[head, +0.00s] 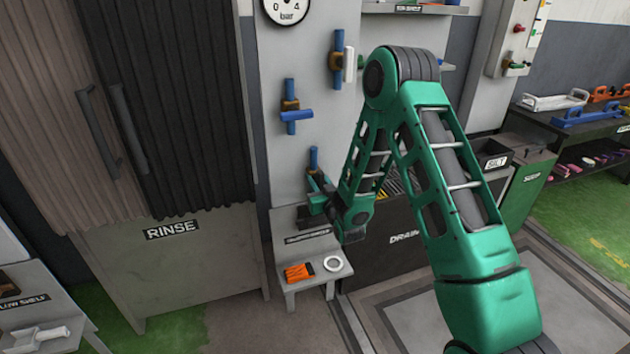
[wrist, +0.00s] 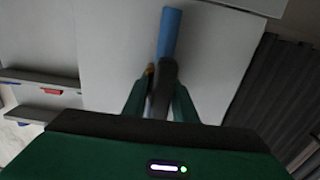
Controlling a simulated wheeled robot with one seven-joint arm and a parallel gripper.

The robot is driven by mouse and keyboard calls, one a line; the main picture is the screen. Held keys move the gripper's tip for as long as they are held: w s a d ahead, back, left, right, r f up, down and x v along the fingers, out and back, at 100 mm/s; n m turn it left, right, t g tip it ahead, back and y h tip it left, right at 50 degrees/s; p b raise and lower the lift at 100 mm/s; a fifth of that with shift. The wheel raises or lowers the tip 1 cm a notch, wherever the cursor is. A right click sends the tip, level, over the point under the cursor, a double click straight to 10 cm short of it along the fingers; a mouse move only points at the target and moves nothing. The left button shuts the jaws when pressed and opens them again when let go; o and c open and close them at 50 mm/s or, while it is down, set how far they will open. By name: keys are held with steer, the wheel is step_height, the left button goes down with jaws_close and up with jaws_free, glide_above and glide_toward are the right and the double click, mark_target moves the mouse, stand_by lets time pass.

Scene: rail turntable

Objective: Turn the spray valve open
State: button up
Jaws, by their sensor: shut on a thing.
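A valve with a blue pipe (head: 313,158) is low on the pale panel, partly hidden behind my gripper. My gripper (head: 318,186) is at this valve. In the wrist view, the blue pipe (wrist: 170,35) stands upright above the fingers, with a bit of brass body (wrist: 150,70) beside it. My gripper (wrist: 160,100) is shut on a dark valve handle (wrist: 165,75) in front of the pipe. The lower part of the valve is hidden by the fingers. No label naming the spray valve is readable.
Two more valves show on the panel: one with a blue crosswise lever (head: 297,115), one with a white upright handle (head: 350,65). A pressure gauge (head: 286,8) is above. A small shelf (head: 303,250) below bears an orange item (head: 299,272) and a white ring (head: 334,264). A rinse curtain (head: 180,100) hangs left.

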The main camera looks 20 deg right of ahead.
steer(key=shift+s+d+f, duration=0.1)
steer(key=shift+d+f, duration=0.05)
steer(key=shift+f, duration=0.05)
steer(key=o, duration=0.8)
steer(key=shift+o, duration=0.2)
steer(key=shift+r, duration=0.1)
steer(key=s, duration=1)
steer(key=shift+s+d, duration=0.3)
steer(key=shift+d, duration=0.1)
